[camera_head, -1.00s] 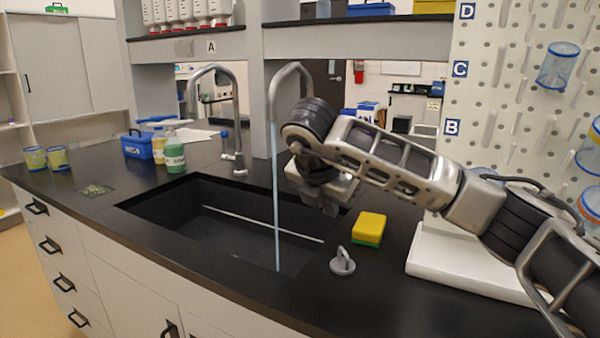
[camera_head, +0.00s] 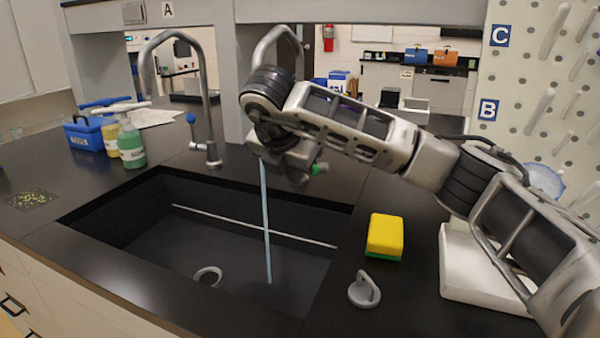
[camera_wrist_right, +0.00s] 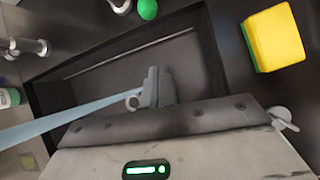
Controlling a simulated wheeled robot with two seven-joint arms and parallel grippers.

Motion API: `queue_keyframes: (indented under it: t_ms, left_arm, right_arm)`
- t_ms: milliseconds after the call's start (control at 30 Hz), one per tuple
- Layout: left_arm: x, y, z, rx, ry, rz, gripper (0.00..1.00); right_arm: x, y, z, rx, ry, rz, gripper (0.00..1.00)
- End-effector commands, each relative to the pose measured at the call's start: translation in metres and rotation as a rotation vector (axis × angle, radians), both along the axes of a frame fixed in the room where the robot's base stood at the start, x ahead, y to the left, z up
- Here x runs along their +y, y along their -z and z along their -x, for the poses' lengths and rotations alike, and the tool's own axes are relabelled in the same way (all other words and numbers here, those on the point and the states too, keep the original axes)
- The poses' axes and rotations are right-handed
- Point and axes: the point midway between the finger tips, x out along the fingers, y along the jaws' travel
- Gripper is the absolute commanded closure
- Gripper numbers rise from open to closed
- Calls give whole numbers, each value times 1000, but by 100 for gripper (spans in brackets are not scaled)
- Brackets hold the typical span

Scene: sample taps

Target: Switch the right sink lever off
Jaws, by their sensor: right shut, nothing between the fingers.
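The right sink tap (camera_head: 279,38) is a tall curved metal spout, partly hidden behind my right arm. A blue water stream (camera_head: 266,225) runs into the sink; it also shows in the right wrist view (camera_wrist_right: 75,115). The right tap's lever shows its green knob (camera_head: 320,168) just right of my right gripper (camera_head: 298,178). In the wrist view the green knob (camera_wrist_right: 147,9) is at the top, apart from the fingertips (camera_wrist_right: 157,86). The right gripper is shut and empty, over the sink's right side. My left gripper is out of view.
The left tap (camera_head: 207,100) has a blue-knobbed lever (camera_head: 191,118). A yellow-green sponge (camera_head: 385,236) and a grey ringed stopper (camera_head: 364,290) lie right of the sink (camera_head: 110,215). A green soap bottle (camera_head: 131,146) and blue box (camera_head: 86,133) stand left. Pegboard is at right.

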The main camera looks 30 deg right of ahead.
Motion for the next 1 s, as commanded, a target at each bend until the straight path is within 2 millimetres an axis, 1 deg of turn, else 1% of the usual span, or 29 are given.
queue_keyframes:
  t_ms: [467,500,633,800,1000]
  left_arm:
    - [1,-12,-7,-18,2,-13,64]
    - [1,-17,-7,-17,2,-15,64]
    - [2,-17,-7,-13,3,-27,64]
    - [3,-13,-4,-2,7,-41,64]
    - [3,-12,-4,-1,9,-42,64]
  right_arm:
    - [-36,80,-36,3,2,2,100]
    - [-40,66,-40,-4,3,0,100]
    - [-50,53,-44,-2,2,1,100]
    - [-56,46,-47,-1,1,0,100]
    - [-57,46,-48,-1,0,1,100]
